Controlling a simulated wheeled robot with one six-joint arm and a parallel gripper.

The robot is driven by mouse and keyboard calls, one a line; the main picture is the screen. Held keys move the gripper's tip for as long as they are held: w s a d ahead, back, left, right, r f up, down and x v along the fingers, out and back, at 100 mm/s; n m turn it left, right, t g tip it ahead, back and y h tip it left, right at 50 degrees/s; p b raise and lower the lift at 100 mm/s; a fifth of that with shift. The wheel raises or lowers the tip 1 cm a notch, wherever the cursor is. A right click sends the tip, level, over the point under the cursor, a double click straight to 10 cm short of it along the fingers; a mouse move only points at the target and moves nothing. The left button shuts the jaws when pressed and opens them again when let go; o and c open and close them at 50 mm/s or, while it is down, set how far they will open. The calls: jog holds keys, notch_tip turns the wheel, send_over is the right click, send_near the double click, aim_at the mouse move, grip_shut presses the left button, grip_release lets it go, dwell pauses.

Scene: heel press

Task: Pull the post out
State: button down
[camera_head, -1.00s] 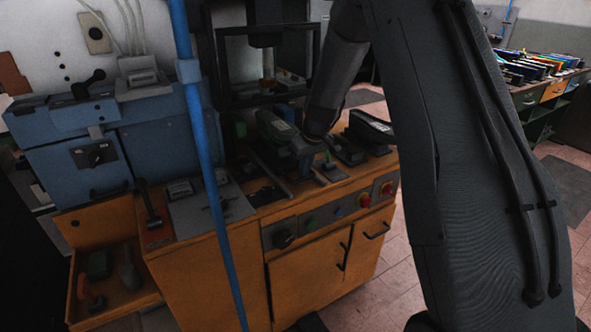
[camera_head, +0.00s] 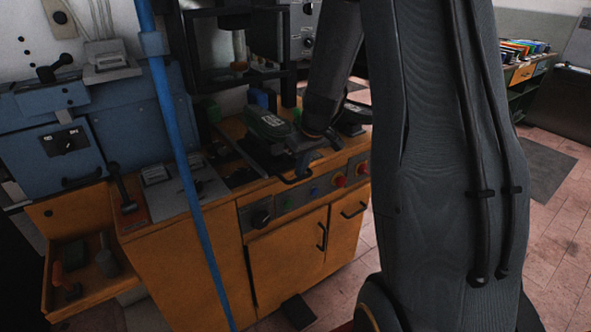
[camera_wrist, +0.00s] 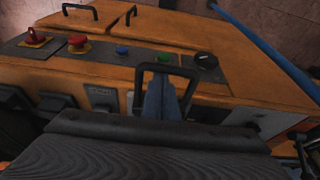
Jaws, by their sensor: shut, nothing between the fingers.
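The post appears to be the dark block with a green top (camera_head: 268,124) on the orange bench in the head view. A black loop handle (camera_head: 290,179) juts from its front, over the bench's front edge. The handle also shows in the wrist view (camera_wrist: 190,74), in front of the control panel. My gripper (camera_wrist: 163,103) is shut, with its blue-grey fingers inside the handle's loop as seen from the wrist. I cannot tell whether they touch the handle. In the head view my forearm and wrist come down right beside the post and partly hide the gripper.
The orange cabinet (camera_head: 285,255) carries a front panel with a red stop button (camera_head: 340,181) and knobs. A blue upright pole (camera_head: 178,140) stands at the left front. A press column (camera_head: 239,50) stands behind the post. The floor in front is mostly clear.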

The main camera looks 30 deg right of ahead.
jog(key=shift+s+f, duration=0.25)
jog(key=shift+s, duration=0.2)
jog(key=w+a+p+v, duration=0.1)
jog(key=p+v, duration=0.5)
jog(key=v, duration=0.4)
jog(key=s+a+m+g+b, duration=0.1)
jog(key=s+a, duration=0.6)
jog(key=s, duration=0.3)
jog(key=s+a+f+m+g+b, duration=0.1)
jog(key=s+a+b, duration=0.1)
jog(key=s+a, duration=0.5)
jog(key=s, duration=0.3)
jog(key=shift+s+f+h+b, duration=0.2)
jog(key=shift+f+h+b, duration=0.1)
jog(key=shift+f, duration=0.05)
